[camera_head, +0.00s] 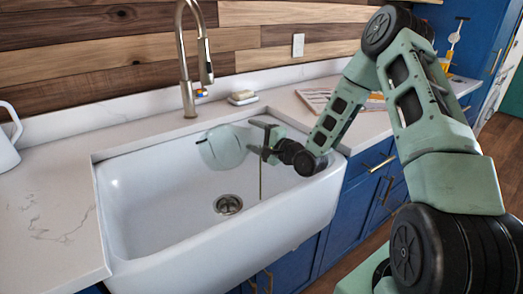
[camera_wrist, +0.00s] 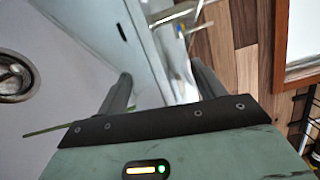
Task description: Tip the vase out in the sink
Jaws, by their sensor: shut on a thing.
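The pale green, glassy-looking vase (camera_head: 224,148) is over the white sink (camera_head: 165,195), lying tilted on its side in the head view. My gripper (camera_head: 258,142) is shut on it from its right side, above the right half of the basin. A thin olive-green line (camera_head: 260,182) hangs below my gripper toward the basin; I cannot tell whether it is a stem or a stream. It also shows at the left in the wrist view (camera_wrist: 52,130). The vase is hard to make out between the fingers there. The drain (camera_head: 228,204) lies below, right of centre in the basin.
The tall faucet (camera_head: 190,75) stands behind the sink, close to the vase. A soap dish (camera_head: 243,98) sits on the back counter, and a board or book (camera_head: 322,101) lies on the right counter. A white jug (camera_head: 6,145) stands at far left.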

